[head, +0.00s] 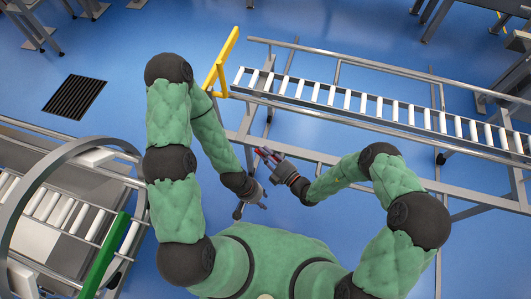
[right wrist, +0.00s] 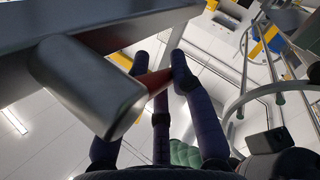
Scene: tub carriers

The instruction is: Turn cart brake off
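The cart appears to be the long frame with white rollers (head: 330,97) in the head view, with a yellow bar (head: 220,65) at its left end. My right gripper (head: 266,155) is below the rollers in the head view, with a small red part at its fingers. In the right wrist view its fingers (right wrist: 160,68) stand apart, with a red bar (right wrist: 153,82) between or behind them. A grey block hides part of this bar; contact cannot be told. I cannot tell whether it is the brake. My left gripper (head: 262,204) is just below the right one; its fingers are too small to judge.
A grey metal block (right wrist: 85,85) fills the left of the right wrist view, very close to the fingers. Another roller frame with a round hoop (head: 20,190) and green bar (head: 105,258) stands at the lower left. A dark floor grate (head: 74,97) lies on open blue floor.

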